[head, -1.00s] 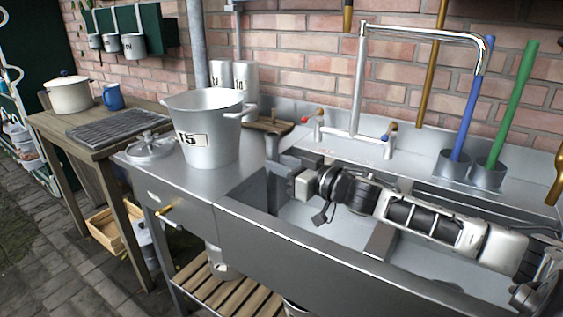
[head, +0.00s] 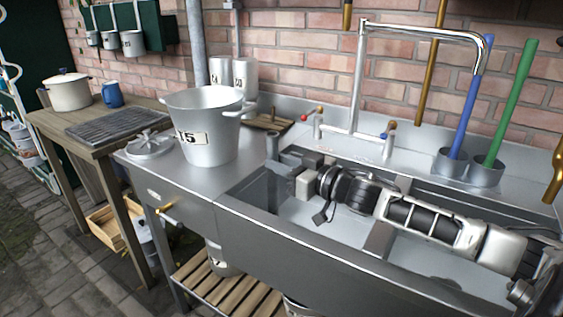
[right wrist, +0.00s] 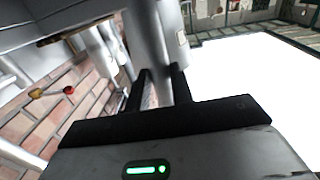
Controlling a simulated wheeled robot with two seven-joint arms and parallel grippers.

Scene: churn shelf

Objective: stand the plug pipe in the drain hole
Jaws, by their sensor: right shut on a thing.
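The plug pipe (head: 272,147) is a grey tube standing roughly upright at the left end of the sink. My right gripper (head: 285,160) reaches in from the right, low over the left basin (head: 312,212), and is shut on the pipe. In the right wrist view the two dark fingers (right wrist: 161,88) close on a grey cylinder, the plug pipe (right wrist: 146,40). The pipe's lower end and the drain hole are hidden by the sink's front wall and my arm, so I cannot tell whether they meet. My left gripper is not in view.
A large pot (head: 210,145) stands on the counter left of the sink, with a lid (head: 150,147) beside it. The tall faucet (head: 357,85) rises behind the basin. Blue (head: 466,120) and green (head: 508,105) poles stand in cups at the back right.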

